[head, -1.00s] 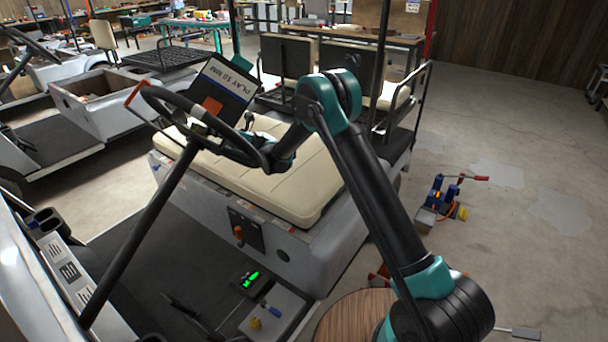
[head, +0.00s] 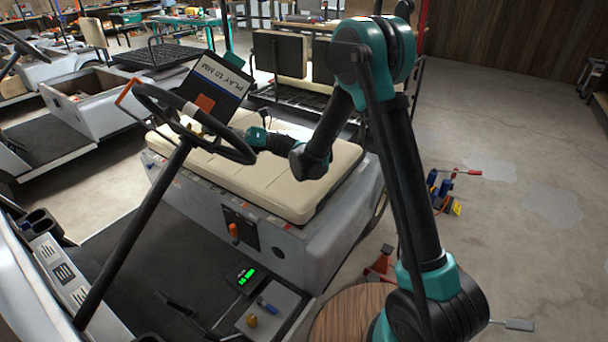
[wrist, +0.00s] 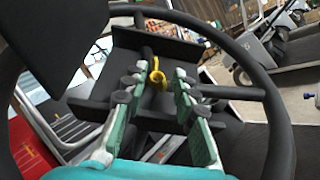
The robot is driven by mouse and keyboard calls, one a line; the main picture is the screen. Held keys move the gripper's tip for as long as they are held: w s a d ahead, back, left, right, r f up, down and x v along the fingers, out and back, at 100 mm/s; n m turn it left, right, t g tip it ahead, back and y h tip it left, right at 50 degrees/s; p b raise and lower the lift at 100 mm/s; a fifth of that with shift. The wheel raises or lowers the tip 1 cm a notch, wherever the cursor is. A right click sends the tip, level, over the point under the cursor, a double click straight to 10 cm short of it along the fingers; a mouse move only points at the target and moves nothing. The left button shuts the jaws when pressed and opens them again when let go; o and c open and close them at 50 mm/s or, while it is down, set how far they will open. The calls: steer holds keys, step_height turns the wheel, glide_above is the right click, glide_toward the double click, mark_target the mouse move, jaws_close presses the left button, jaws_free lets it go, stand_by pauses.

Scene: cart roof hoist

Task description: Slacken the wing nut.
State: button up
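A yellow wing nut (wrist: 157,75) shows in the wrist view on dark bracketry inside the steering wheel ring. My gripper (wrist: 158,82) has its two teal fingers apart, one on each side of the wing nut's line of sight. I cannot tell whether either finger touches it. In the head view the black steering wheel (head: 160,92) stands on a slanted column (head: 130,235). My gripper is at the wheel's right side there, its fingers mostly hidden by the rim. The wing nut is not clear in the head view.
A "PLAY 10 MM" board (head: 215,88) stands behind the wheel. A cream bench seat (head: 285,185) lies under my forearm. A green-lit readout (head: 246,278) and a small tray (head: 268,312) are on the cart floor. Open concrete floor (head: 500,250) lies to the right.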

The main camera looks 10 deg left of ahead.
steer(key=v, duration=1.3)
steer(key=s+d+f+n+t+h, duration=0.2)
steer(key=d+f+n+t+h, duration=0.1)
steer(key=d, duration=0.4)
steer(key=s+d+f+n+t+h, duration=0.3)
steer(key=d+f+n+h, duration=0.2)
steer(key=d+n+h, duration=0.1)
steer(key=shift+s+d+n+h, duration=0.15)
steer(key=shift+d+n+h, duration=0.15)
steer(key=shift+d+n, duration=0.6)
steer(key=shift+a, duration=0.15)
